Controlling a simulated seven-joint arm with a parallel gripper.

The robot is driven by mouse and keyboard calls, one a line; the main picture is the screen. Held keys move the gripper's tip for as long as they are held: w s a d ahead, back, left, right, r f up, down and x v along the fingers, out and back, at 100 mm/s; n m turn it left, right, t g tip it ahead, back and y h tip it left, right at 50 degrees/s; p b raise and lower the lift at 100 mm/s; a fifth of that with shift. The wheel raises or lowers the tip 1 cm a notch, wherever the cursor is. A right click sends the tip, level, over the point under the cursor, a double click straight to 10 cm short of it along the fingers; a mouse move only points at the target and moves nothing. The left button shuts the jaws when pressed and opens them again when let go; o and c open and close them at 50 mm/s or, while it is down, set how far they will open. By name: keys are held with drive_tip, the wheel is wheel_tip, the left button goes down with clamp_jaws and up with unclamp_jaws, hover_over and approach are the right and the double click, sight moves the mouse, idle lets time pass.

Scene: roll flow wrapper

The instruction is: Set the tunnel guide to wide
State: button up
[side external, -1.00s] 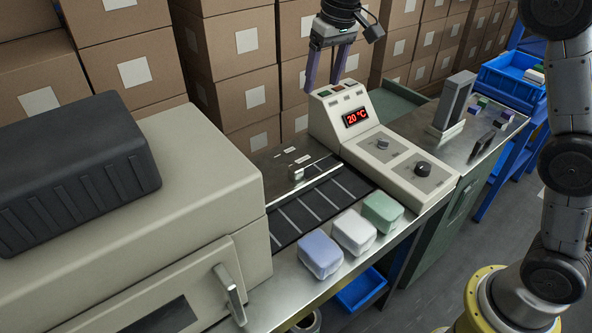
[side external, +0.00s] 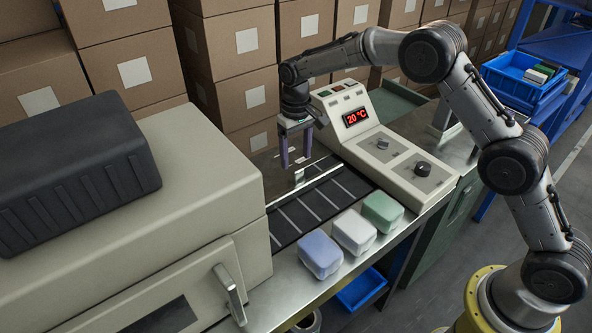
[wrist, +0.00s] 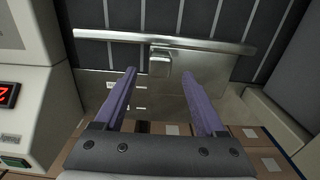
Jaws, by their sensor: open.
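The tunnel guide is a metal rail (wrist: 215,45) along the edge of the dark conveyor, with a block-shaped metal handle (wrist: 160,61) on it. The handle also shows in the side external view (side external: 299,177). My gripper (side external: 295,162) points down above the handle, its two purple fingers apart and empty. In the wrist view my gripper (wrist: 158,73) has the handle between and just beyond its fingertips, with a gap on both sides. A metal plate (wrist: 95,92) with small pale marks lies beside the rail; the marks are too small to read.
A control console (side external: 390,165) with knobs and a red "20 °C" display stands right of the conveyor. Blue, white and green packs (side external: 353,231) sit at the near side. The big wrapper housing (side external: 190,190) is at left, and stacked cartons (side external: 235,95) stand behind.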

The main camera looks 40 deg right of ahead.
sight(296, 167)
wheel_tip(296, 167, down, 6)
drive_tip(key=shift+r, duration=0.15)
idle(0.3)
clamp_jaws()
drive_tip(key=shift+r, duration=0.1)
idle(1.2)
